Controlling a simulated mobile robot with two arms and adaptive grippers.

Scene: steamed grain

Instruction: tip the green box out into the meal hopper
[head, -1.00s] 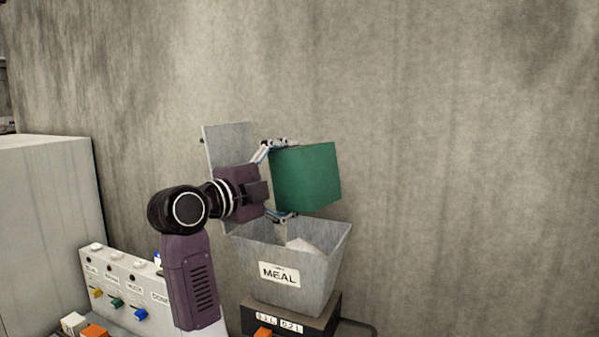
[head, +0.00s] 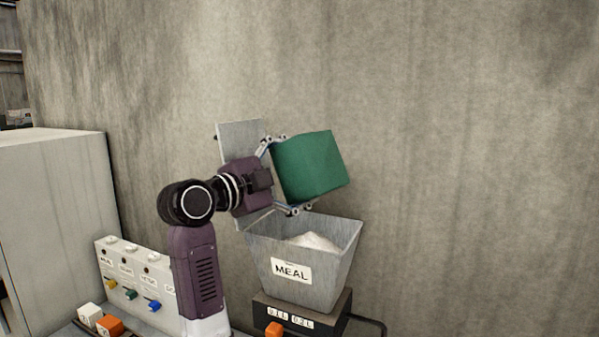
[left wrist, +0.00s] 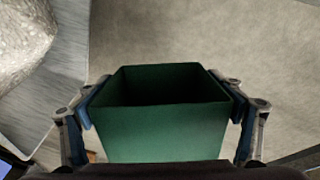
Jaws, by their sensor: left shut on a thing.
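The green box (head: 310,165) is held in the air above the meal hopper (head: 340,250), a grey, open-topped bin labelled MEAL. The box is tilted in the head view. My left gripper (head: 288,174) is shut on it, with one finger on each of two opposite sides. In the left wrist view the green box (left wrist: 165,135) shows its open mouth between the fingers; its inside is dark and I cannot see any contents. A pale heap of meal (head: 314,241) lies in the hopper and also shows in the left wrist view (left wrist: 22,38). My right gripper is not in view.
A grey upright panel (head: 238,132) stands behind my left gripper. A white switch panel (head: 125,262) and a pale cabinet (head: 55,210) are at the left. The concrete wall (head: 470,150) is close behind.

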